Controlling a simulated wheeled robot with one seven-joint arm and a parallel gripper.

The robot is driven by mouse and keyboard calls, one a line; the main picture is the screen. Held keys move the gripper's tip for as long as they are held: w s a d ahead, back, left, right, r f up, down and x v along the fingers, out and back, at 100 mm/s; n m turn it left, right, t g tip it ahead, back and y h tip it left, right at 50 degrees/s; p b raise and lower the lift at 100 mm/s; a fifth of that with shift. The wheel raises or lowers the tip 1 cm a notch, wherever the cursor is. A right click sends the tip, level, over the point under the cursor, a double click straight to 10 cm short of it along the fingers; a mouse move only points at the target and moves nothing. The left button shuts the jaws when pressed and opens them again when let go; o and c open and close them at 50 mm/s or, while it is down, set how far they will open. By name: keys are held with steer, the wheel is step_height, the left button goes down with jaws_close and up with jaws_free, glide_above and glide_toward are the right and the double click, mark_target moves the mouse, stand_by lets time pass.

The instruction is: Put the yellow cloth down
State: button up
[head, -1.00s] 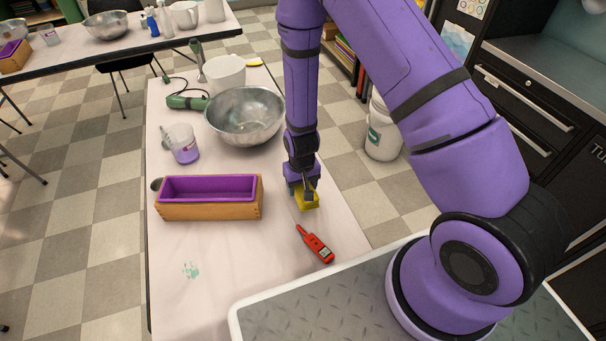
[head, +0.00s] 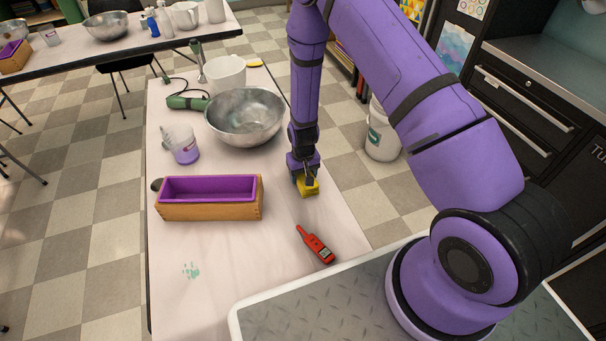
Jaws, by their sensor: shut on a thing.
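The yellow cloth (head: 308,188) is a small folded piece near the right edge of the table (head: 230,270). My gripper (head: 306,181) points down and is shut on it from above. The fingers hide part of the cloth. I cannot tell whether its underside touches the tabletop or hangs just above it.
A red handheld meter (head: 316,246) lies nearer me. A wooden mould with a purple liner (head: 210,198) stands to the left. The front left tabletop is mostly clear.

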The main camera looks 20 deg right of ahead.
steer(key=o, duration=1.2)
steer(key=shift+f, duration=0.1)
steer(key=s+d+r+t, duration=0.1)
steer(key=s+d+r, duration=0.15)
steer(key=r, duration=1.75)
steer(key=s+d+r+t, duration=0.1)
steer(key=s+r, duration=0.3)
steer(key=r, duration=1.6)
steer(key=shift+s+d+r+t, duration=0.55)
steer(key=shift+s+r, duration=1.95)
steer(key=shift+s, duration=1.3)
steer(key=shift+s+d+r+t, duration=0.55)
steer(key=shift+s+r, duration=2)
steer(key=shift+s, duration=1.3)
steer(key=shift+s+d+r+t, duration=0.55)
steer(key=shift+s+r, duration=1.95)
steer(key=shift+s, duration=1.3)
